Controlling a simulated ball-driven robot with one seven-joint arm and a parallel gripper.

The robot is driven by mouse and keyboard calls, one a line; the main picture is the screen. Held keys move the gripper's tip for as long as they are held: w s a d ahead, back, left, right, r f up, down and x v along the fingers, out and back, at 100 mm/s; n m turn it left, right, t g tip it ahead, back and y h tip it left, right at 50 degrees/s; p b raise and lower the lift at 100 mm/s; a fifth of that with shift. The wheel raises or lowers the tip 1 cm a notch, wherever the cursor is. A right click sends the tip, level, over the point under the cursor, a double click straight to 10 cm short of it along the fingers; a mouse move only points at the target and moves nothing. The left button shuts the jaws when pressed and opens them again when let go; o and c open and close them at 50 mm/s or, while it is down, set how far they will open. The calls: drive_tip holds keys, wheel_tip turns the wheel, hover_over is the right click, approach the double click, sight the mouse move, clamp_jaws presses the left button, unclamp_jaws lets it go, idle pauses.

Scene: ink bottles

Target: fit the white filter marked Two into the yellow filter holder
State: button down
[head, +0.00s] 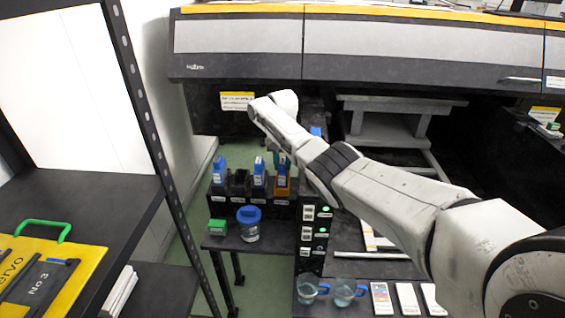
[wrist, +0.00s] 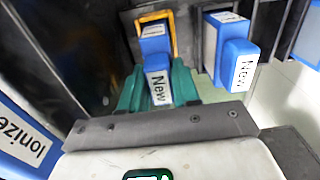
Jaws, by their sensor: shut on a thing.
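My gripper's teal fingers (wrist: 158,92) are shut on a blue cartridge (wrist: 157,55) with a white label reading "New". The cartridge's far end is within the yellow rim of a holder (wrist: 174,38); how deep it sits I cannot tell. In the head view the orange-yellow holder (head: 283,189) is at the right end of a row of dark holders, with a blue-topped cartridge (head: 282,172) in it. My gripper (head: 277,154) is just above, partly hidden by my arm. I cannot make out a white filter marked Two in either view.
Another blue "New" cartridge (wrist: 236,62) stands in a dark holder beside it. A blue item (wrist: 25,135) labelled "Ionize…" is at the left. A dark shelf frame (head: 150,130) rises left.

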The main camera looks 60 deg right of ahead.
drive_tip(key=c, duration=0.7)
unclamp_jaws()
drive_tip(key=shift+c, duration=0.2)
drive_tip(key=shift+r, duration=0.1)
wheel_tip(320, 180, up, 8)
drive_tip(key=p, duration=0.7)
drive_tip(key=shift+p, duration=0.3)
